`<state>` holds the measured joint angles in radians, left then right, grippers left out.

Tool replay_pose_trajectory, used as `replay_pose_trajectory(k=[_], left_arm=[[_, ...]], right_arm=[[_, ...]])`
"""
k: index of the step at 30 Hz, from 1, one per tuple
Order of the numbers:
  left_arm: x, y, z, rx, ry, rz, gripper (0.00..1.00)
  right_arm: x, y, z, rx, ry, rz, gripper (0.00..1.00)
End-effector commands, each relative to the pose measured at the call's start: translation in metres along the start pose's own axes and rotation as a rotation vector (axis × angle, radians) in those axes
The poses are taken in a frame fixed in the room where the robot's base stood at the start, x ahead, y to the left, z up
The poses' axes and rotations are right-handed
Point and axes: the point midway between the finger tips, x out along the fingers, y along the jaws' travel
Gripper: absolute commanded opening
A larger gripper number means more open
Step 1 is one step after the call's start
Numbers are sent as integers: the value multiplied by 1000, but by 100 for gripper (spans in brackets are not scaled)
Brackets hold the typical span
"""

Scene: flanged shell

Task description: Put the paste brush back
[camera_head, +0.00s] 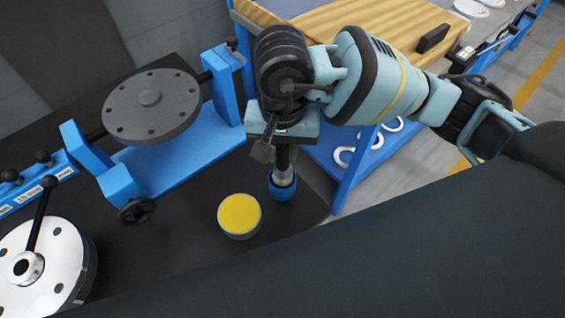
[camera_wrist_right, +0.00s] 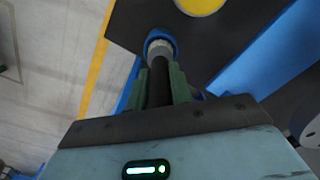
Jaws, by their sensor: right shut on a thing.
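The paste brush (camera_wrist_right: 158,88) has a dark handle and a pale metal collar. My right gripper (camera_wrist_right: 160,80) is shut on its handle, with the green fingers on either side of it. In the head view the brush (camera_head: 283,172) points down below my right gripper (camera_head: 283,145), its lower end at a blue cup-like holder (camera_head: 282,188). The holder also shows in the wrist view (camera_wrist_right: 160,37). The bristles are hidden, and I cannot tell how deep the brush sits in the holder. My left gripper is not in view.
A tin with yellow contents (camera_head: 239,214) stands left of the holder on the dark table (camera_head: 180,240). A blue stand with a grey flanged disc (camera_head: 150,107) is behind it. A silver flange with a lever (camera_head: 40,270) is at the left. A blue-framed wooden bench (camera_head: 350,35) stands behind.

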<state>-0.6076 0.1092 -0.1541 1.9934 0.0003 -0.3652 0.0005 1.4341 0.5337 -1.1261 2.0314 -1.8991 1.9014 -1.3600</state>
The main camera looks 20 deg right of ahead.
Motion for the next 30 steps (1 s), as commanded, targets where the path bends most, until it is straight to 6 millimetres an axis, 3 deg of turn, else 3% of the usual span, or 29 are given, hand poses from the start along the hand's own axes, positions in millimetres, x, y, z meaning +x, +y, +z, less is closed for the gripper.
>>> replay_pose_trajectory(k=[8,17,29,30], left_arm=[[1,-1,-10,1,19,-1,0],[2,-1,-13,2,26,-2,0],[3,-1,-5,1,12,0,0],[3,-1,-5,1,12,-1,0]], right_arm=[[8,0,0,1,1,-1,0],[41,0,0,1,0,0,0],[47,0,0,0,1,0,0],[46,0,0,0,1,0,26]])
